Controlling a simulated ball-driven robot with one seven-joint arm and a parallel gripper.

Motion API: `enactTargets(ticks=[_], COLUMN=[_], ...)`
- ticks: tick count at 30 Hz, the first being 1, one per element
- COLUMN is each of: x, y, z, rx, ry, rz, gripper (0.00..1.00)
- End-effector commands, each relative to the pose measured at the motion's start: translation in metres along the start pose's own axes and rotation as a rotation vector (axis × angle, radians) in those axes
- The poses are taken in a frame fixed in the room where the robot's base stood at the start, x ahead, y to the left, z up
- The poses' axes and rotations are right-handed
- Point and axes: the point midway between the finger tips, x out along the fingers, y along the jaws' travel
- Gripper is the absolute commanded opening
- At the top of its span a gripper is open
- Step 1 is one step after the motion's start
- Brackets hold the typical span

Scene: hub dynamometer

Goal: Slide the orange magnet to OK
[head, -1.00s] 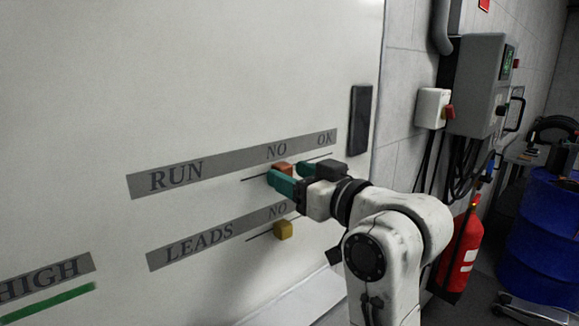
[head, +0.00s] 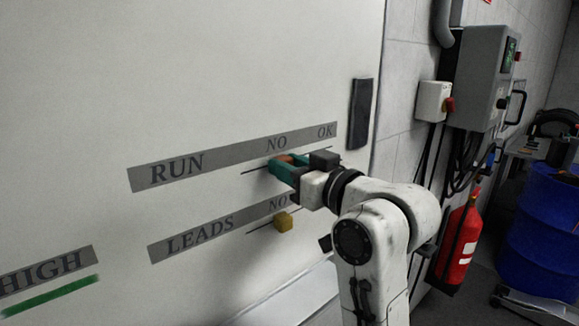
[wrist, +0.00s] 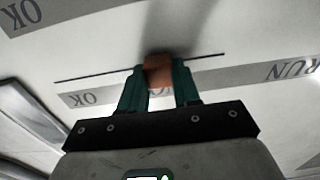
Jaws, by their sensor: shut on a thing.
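The orange magnet (wrist: 158,70) is on the white board, on the thin dark line of the RUN row, at the NO label. In the head view only a little of the magnet (head: 286,158) shows between the teal fingers. My gripper (wrist: 159,80) is shut on the magnet, with one finger on each side. In the head view my gripper (head: 284,168) reaches the board from the right. The OK label (head: 325,131) is at the right end of the RUN strip (head: 225,158), to the right of the magnet.
A yellow magnet (head: 283,221) sits on the LEADS row (head: 187,243) just below my gripper. A dark handle (head: 360,113) stands at the board's right edge. A fire extinguisher (head: 458,245) and blue drum (head: 541,225) are further right. The line toward OK looks clear.

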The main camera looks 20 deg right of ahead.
Motion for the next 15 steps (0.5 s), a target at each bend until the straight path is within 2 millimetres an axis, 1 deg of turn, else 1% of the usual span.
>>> enactTargets(ticks=[1,3,11,14,15], x=[0.001,0.001,0.001,0.001,0.001], y=[-0.001,-0.001,-0.001,0.006,0.013], z=[0.000,0.000,0.000,0.000,0.000], rx=[0.000,0.000,0.001,0.001,0.001], ry=[0.000,0.000,-0.001,-0.001,-0.002], rz=[-0.002,-0.003,-0.003,-0.001,0.000], gripper=[0.04,0.00,0.00,0.00,0.00])
